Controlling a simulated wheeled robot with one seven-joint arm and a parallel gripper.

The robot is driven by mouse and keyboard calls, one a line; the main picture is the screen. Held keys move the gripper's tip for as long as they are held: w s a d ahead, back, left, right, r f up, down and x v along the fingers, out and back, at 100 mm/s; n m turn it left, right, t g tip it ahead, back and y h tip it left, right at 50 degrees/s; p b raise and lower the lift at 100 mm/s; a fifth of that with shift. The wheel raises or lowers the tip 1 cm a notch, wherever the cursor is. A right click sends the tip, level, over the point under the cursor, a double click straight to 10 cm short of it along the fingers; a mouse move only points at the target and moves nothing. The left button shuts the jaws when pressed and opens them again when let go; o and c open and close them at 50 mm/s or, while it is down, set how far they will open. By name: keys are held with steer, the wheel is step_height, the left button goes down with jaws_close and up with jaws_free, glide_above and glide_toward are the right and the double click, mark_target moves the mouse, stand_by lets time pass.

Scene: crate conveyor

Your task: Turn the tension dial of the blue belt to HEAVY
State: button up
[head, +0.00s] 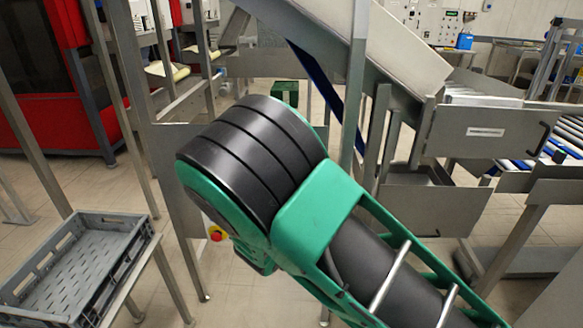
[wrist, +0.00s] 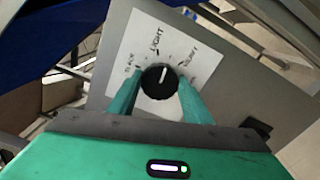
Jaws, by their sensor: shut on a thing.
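The tension dial (wrist: 160,80) is a round black knob on a white label plate (wrist: 150,38), fixed to a grey metal panel. Its white pointer mark points up the plate, towards the word LIGHT. A word like SLACK stands to the left, and the word on the right is too blurred to read surely. My gripper (wrist: 158,84) is shut on the knob, with one green finger on each side. In the head view my own arm hides the gripper and the dial. The blue belt (head: 315,83) slopes down behind a steel post there.
A grey crate (head: 140,262) stands on a frame at the lower left. Metal chutes and a grey box (head: 480,133) fill the right. In the wrist view a dark switch (wrist: 257,127) sits right of the dial.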

steer(key=shift+d+f+m, duration=0.1)
steer(key=shift+f+m, duration=0.05)
steer(key=shift+m, duration=1.7)
steer(key=shift+f+m, duration=0.1)
steer(key=shift+m, duration=1.75)
steer(key=shift+s, duration=0.1)
steer(key=o, duration=1.1)
steer(key=shift+c, duration=0.2)
steer(key=shift+r, duration=0.1)
steer(key=s, duration=1)
steer(key=shift+s+a, duration=0.2)
steer(key=shift+s, duration=0.1)
